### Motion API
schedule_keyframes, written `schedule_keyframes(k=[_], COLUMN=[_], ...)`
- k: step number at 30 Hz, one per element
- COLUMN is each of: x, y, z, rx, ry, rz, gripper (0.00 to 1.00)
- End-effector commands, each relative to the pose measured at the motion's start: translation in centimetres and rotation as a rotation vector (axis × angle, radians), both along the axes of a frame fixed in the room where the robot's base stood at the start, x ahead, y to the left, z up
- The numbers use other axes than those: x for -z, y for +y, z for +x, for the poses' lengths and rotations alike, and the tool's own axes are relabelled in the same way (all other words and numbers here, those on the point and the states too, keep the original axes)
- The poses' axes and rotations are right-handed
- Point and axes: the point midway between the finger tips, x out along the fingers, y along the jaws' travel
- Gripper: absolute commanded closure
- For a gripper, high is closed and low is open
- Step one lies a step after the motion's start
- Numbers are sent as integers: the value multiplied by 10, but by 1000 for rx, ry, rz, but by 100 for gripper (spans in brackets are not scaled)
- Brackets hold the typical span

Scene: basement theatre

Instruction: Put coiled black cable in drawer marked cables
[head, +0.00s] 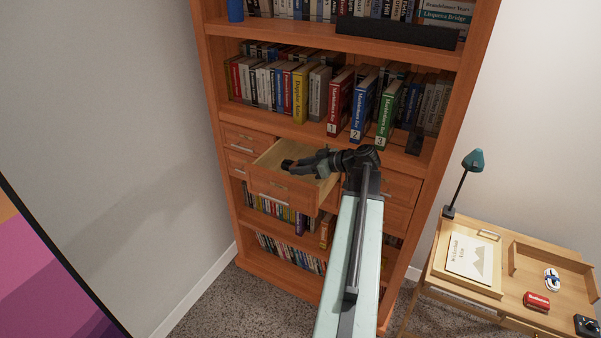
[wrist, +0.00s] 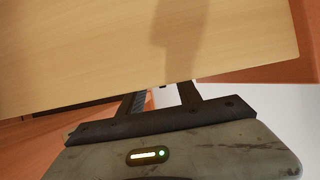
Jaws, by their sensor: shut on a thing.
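An open drawer (head: 270,186) with a pale wood inside sticks out of the orange-brown bookcase. My gripper (head: 293,165) reaches leftward over the drawer opening in the head view. A small black mass at its tip looks like the coiled black cable (head: 287,164); its coil shape is not clear. In the wrist view my two fingers (wrist: 160,97) stand apart, and a pale wood panel (wrist: 90,50) hides their tips. Only a tiny dark bit shows between them. I cannot tell whether the cable touches the drawer floor. No drawer label is readable.
Closed drawers (head: 249,139) lie left of the open one, and another closed drawer (head: 400,187) lies to the right. Books fill the shelves above and below. A desk (head: 512,290) with a teal lamp (head: 474,160) stands at the right. Carpet is clear at the front left.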

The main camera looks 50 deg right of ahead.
Motion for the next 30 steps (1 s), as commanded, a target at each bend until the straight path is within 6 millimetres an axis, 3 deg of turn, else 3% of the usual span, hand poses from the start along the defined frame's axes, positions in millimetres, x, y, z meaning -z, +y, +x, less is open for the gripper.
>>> schedule_keyframes(k=[17, 18, 20, 30], x=[11, 11, 11, 7], y=[-1, -1, -1, -1], z=[-1, -1, -1, -1], rx=[1, 1, 1, 2], ry=[0, 0, 0, 0], rz=[0, 0, 0, 0], gripper=[100, 51, 38, 38])
